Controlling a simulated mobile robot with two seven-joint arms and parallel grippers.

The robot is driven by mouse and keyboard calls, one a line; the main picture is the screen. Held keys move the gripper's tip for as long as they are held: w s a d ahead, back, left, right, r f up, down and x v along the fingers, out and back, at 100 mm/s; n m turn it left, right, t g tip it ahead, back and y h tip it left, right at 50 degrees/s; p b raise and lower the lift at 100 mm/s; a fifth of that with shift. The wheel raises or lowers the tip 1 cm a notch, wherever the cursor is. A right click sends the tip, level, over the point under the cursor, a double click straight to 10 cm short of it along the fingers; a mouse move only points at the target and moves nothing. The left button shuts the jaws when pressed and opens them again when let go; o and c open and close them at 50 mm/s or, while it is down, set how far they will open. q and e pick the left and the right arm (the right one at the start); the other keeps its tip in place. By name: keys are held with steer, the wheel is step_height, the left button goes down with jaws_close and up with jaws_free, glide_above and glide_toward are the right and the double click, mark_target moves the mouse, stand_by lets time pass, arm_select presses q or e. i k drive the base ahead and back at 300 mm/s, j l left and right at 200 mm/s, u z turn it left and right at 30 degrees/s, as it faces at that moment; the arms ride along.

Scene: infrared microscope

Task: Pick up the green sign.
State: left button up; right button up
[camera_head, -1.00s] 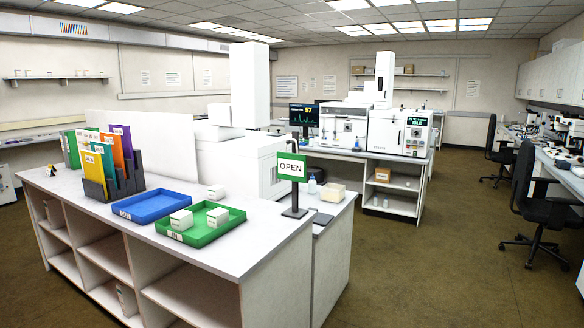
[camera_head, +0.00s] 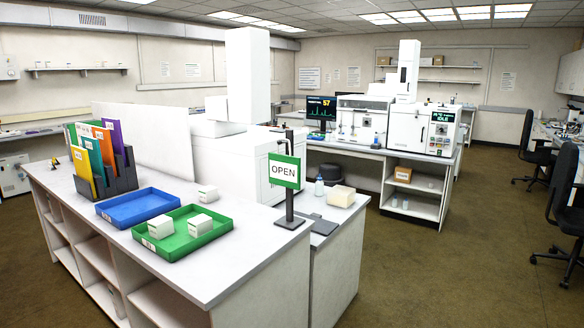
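The green sign (camera_head: 284,171) reads OPEN on a white panel with a green border. It hangs from a dark upright stand (camera_head: 290,204) whose base rests near the right end of the white counter (camera_head: 219,262). The sign is upright and nothing covers it. Neither of my grippers shows in the head view.
A green tray (camera_head: 172,246) with white boxes (camera_head: 200,224) and a blue tray (camera_head: 137,207) lie left of the sign. A dark file rack (camera_head: 122,184) stands farther left. White instruments (camera_head: 262,155) stand behind. Open floor (camera_head: 430,268) lies to the right; black chairs (camera_head: 562,195) stand at far right.

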mark_target(283, 170)
steer(key=i+l, duration=0.45)
steer(key=i+l+u, duration=0.15)
steer(key=i+l, duration=0.3)
steer(key=l, duration=0.2)
steer(key=i+l, duration=0.4)
steer(key=l, duration=0.2)
